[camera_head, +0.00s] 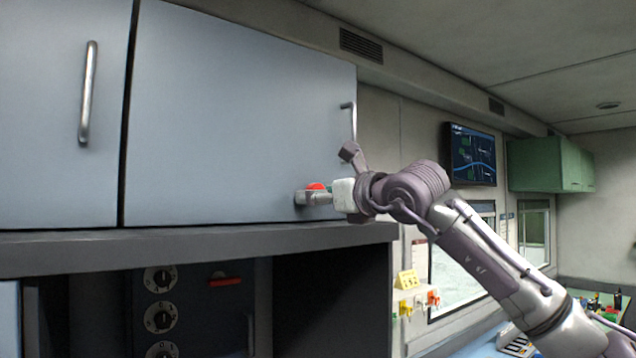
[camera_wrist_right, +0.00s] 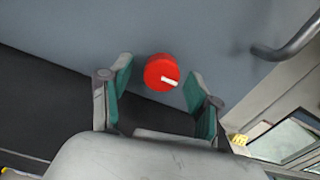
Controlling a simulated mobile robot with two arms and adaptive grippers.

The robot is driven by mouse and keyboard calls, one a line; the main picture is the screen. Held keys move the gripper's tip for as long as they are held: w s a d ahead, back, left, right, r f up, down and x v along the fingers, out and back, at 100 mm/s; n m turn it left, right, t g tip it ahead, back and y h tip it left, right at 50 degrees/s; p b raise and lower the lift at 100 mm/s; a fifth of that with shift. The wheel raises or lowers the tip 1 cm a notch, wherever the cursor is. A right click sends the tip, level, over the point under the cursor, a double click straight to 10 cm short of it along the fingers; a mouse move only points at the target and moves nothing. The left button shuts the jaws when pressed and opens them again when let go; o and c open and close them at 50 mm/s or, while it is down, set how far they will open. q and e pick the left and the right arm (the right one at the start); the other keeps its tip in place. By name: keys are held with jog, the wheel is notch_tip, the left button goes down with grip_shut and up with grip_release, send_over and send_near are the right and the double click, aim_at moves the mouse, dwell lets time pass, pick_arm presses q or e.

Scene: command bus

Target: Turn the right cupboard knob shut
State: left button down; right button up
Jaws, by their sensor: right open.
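The right cupboard knob is a round red knob (camera_head: 316,187) with a white mark, low on the right part of the blue-grey cupboard door (camera_head: 230,110). In the right wrist view the knob (camera_wrist_right: 161,73) sits just beyond and between the two green-padded fingers, with its white mark pointing right and slightly down. My right gripper (camera_head: 308,197) is open and close in front of the knob, partly hiding it in the head view. The open fingers (camera_wrist_right: 160,92) show gaps on both sides of the knob. My left gripper is in neither view.
A metal handle (camera_head: 349,120) stands out on the door's right side, above my right gripper; it also shows in the right wrist view (camera_wrist_right: 290,42). A dark ledge (camera_head: 190,248) runs below the cupboard. Another door with a handle (camera_head: 88,92) is at left.

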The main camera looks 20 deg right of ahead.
jog(key=shift+w+r, duration=0.1)
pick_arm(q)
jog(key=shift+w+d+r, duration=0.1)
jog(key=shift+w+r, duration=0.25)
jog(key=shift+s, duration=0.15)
pick_arm(e)
jog(key=shift+w, duration=0.1)
jog(key=shift+c, duration=0.3)
jog(key=c, duration=1.1)
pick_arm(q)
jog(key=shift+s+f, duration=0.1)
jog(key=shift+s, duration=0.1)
